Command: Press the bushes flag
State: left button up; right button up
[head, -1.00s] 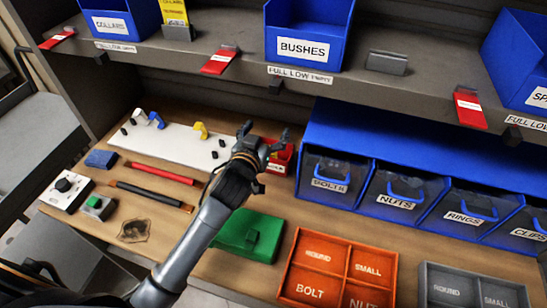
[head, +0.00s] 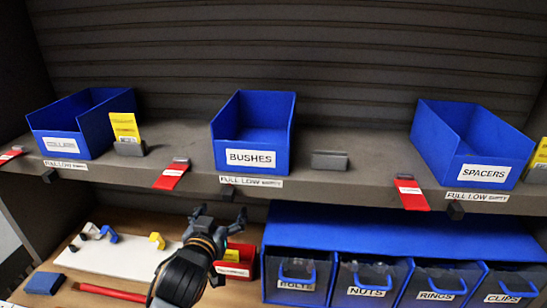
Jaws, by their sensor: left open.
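The blue BUSHES bin (head: 251,158) stands in the middle of the upper shelf. A red flag (head: 171,176) with a white strip hangs tilted down over the shelf's front edge, just left of this bin. It looks like the bushes flag. My left gripper (head: 221,217) is open and empty, below the shelf edge and to the lower right of that flag, apart from it in the picture. My right gripper is not in view.
Similar red flags hang by the COLLARS bin (head: 60,146) and the SPACERS bin (head: 485,170). An empty card holder (head: 329,160) stands right of BUSHES. Below are blue drawers (head: 365,281), a red box (head: 240,256) behind my gripper, and a white board (head: 120,252).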

aim_at(169, 180)
jog(key=k+j, duration=0.1)
jog(key=k, duration=1.4)
